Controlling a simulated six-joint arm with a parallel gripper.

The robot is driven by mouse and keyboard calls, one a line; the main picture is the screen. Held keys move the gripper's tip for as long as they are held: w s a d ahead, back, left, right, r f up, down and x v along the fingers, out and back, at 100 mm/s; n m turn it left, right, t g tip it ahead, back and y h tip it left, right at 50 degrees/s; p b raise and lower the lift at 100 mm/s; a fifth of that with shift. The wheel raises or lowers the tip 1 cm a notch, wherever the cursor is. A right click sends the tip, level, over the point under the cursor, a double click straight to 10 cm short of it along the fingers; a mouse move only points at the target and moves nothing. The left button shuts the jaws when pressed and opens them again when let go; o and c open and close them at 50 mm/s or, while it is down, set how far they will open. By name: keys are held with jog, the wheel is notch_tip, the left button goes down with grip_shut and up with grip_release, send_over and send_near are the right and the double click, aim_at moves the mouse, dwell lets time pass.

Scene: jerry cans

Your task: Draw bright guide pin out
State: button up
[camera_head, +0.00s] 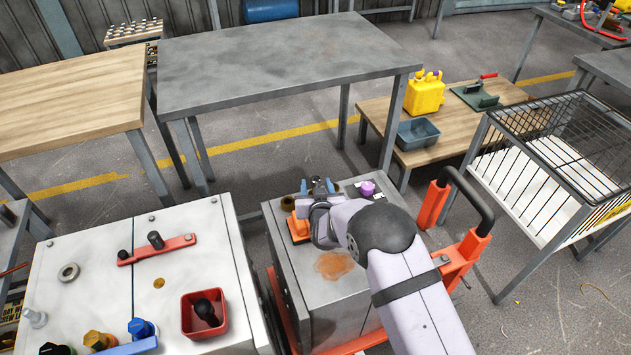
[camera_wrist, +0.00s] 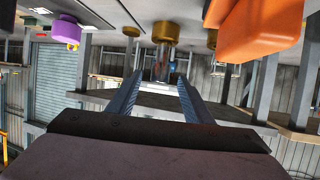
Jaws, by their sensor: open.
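The bright guide pin (camera_wrist: 162,66) is a short, shiny metal pin in a brass collar (camera_wrist: 165,31). It shows in the wrist view, which looks upside down, near the far ends of my two fingers. My gripper (camera_wrist: 161,78) is open, with one finger to each side of the pin's line; I cannot tell whether either touches it. In the head view my gripper (camera_head: 318,187) is over the back of the grey metal box (camera_head: 312,272), and the pin cannot be made out there.
On the box, an orange block (camera_head: 298,228) is close to my gripper at left, and a purple knob (camera_head: 367,188) stands at right. They also show in the wrist view, block (camera_wrist: 262,32) and knob (camera_wrist: 67,31). An orange cart frame (camera_head: 462,262) borders the box.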

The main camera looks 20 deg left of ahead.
aim_at(315, 178)
jog(key=shift+x, duration=1.9)
grip_shut()
jog(key=shift+r+p, duration=0.4)
jog(key=shift+r, duration=0.45)
jog(key=shift+r+p, duration=1.7)
jog(key=shift+r, duration=0.9)
jog(key=shift+d, duration=0.1)
